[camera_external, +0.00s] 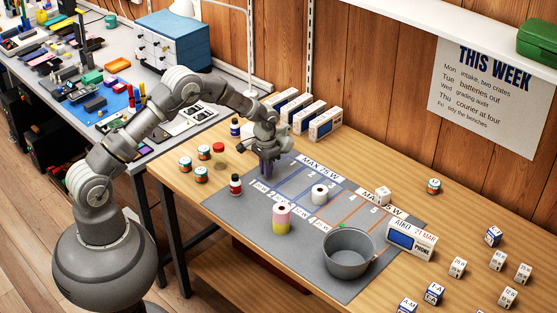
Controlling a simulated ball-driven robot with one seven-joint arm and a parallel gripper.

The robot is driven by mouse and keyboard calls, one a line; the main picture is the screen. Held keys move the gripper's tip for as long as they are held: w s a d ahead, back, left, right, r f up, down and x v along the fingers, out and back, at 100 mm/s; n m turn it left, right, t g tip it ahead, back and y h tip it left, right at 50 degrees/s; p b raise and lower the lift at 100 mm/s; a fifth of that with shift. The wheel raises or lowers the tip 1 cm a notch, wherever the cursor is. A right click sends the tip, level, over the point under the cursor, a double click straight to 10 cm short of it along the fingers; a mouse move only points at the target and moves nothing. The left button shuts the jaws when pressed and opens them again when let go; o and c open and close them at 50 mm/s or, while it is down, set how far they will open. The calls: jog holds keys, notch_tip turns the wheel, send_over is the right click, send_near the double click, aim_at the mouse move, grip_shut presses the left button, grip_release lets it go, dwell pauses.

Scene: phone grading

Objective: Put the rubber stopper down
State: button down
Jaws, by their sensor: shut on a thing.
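My gripper (267,167) points down low over the upper left of the grey mat (232,208), left of the lane marked 1. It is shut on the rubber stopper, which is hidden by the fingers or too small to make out. I cannot tell whether the stopper touches the mat.
Small jars (200,175) stand left, phone boxes (325,124) behind, and labelled cubes (457,268) right.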

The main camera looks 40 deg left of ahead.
notch_tip(320, 180, up, 9)
jog(key=p, duration=0.3)
jog(key=r, duration=0.1)
send_over(342, 261)
jog(key=shift+m, duration=0.4)
jog(key=f+b, duration=0.4)
jog(key=f, duration=0.6)
jog(key=shift+w, duration=0.2)
jog(key=shift+f, duration=0.1)
jog(key=shift+f+b, duration=0.25)
jog(key=shift+b, duration=0.05)
jog(key=c, duration=1.2)
grip_release()
jog(key=shift+a, duration=0.1)
jog(key=shift+s, duration=0.1)
notch_tip(342, 261, up, 13)
jog(key=p, duration=0.4)
jog(key=shift+f, duration=0.15)
